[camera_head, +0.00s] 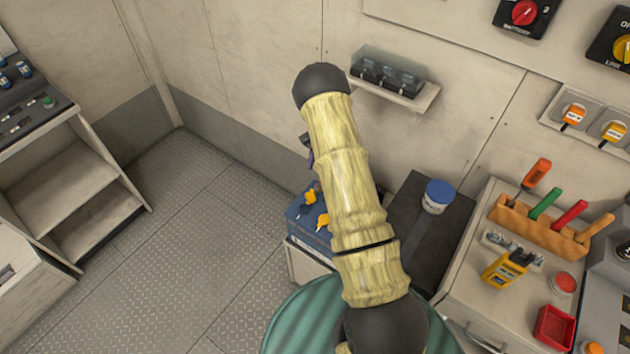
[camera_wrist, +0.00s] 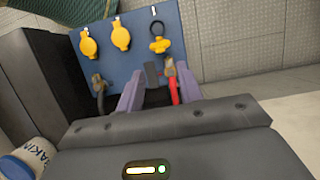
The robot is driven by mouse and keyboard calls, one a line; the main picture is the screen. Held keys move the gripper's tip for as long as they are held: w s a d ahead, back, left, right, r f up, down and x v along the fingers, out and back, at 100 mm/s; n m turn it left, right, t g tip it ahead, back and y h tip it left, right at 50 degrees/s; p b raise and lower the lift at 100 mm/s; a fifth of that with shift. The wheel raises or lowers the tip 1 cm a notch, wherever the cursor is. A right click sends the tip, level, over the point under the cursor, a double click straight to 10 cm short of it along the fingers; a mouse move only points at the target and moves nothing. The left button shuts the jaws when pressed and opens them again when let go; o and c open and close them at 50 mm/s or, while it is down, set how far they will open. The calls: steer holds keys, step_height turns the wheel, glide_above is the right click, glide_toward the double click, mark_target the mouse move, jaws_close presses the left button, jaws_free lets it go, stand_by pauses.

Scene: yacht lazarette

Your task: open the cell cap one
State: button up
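A blue battery (camera_wrist: 128,68) fills the upper middle of the wrist view. Two rounded yellow caps (camera_wrist: 90,46) (camera_wrist: 121,36) lie on its top at the left and middle. At the right, a third yellow cap (camera_wrist: 160,45) sits beside a dark ring and looks different from the other two; it may be open. In the head view the battery (camera_head: 297,214) shows left of my arm, partly hidden, with two yellow pieces visible. My gripper (camera_wrist: 160,68) has its two purple fingers apart, with no object clearly held, near the battery's front edge. The head view mostly hides it.
A black and a red cable run at the battery's front. A dark box (camera_head: 430,215) with a blue-lidded tub (camera_head: 437,196) stands to the right. A workbench with a tool rack (camera_head: 540,228) is farther right. Open floor (camera_head: 190,220) lies left.

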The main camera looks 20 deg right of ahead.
steer(key=b+v, duration=0.1)
steer(key=v, duration=0.7)
steer(key=shift+r, duration=0.25)
steer(key=shift+r, duration=0.1)
steer(key=s+a+r+n+t+h, duration=0.1)
steer(key=s+a+r+n, duration=0.2)
steer(key=s, duration=0.5)
steer(key=s+a+r+n+t+h, duration=0.1)
steer(key=s+a+r+n, duration=0.3)
steer(key=s, duration=0.5)
steer(key=s+a+r+n+t+h, duration=0.1)
steer(key=s+a+r+n, duration=0.3)
steer(key=s, duration=0.4)
steer(key=shift+s+a+r+t, duration=0.25)
steer(key=shift+a+r+t, duration=0.4)
steer(key=shift+r+t, duration=0.25)
steer(key=shift+w, duration=0.1)
